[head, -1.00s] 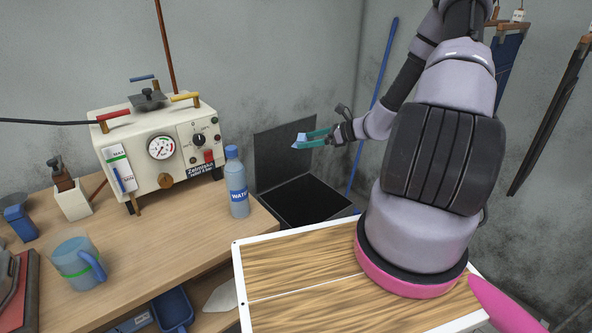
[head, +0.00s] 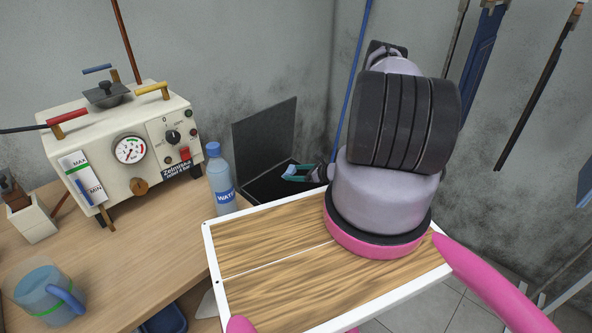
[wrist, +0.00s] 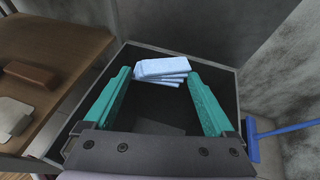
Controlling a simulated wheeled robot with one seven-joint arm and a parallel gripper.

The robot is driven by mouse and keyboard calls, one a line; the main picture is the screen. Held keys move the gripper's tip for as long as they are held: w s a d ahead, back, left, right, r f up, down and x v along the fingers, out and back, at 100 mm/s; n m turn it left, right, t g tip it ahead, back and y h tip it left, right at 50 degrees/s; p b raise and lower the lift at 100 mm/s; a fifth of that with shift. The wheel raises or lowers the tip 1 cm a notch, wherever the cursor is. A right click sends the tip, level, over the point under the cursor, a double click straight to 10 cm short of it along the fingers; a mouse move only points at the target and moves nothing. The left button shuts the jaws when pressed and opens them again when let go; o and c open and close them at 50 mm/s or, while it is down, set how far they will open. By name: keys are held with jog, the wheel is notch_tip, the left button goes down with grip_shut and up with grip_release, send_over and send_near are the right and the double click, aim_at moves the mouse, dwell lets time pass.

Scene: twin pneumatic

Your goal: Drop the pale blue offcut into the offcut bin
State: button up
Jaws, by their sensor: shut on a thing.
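The pale blue offcut (head: 291,171) looks like a few layered slabs in the wrist view (wrist: 163,69). My gripper (head: 294,173) has teal fingers and is shut on the offcut, which sits between the fingertips in the wrist view (wrist: 161,74). The offcut bin (head: 258,188) is a dark, open box behind the workbench, with its dark lid raised at the back. In the wrist view, the fingers and offcut are over the bin's opening (wrist: 212,72). How far the offcut is above the bin floor is hard to tell.
A blue water bottle (head: 219,178) stands on the bench close to the bin's left. A cream pressure unit (head: 125,150) is farther left. A blue pole (head: 353,85) leans at the wall behind the bin. The wooden-topped board (head: 265,240) is in front.

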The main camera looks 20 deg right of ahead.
jog(key=shift+f, duration=2.1)
jog(key=o, duration=1)
jog(key=shift+s, duration=0.1)
jog(key=v, duration=1)
jog(key=shift+s+d+r, duration=0.2)
jog(key=shift+s+d, duration=0.05)
jog(key=shift+r, duration=0.1)
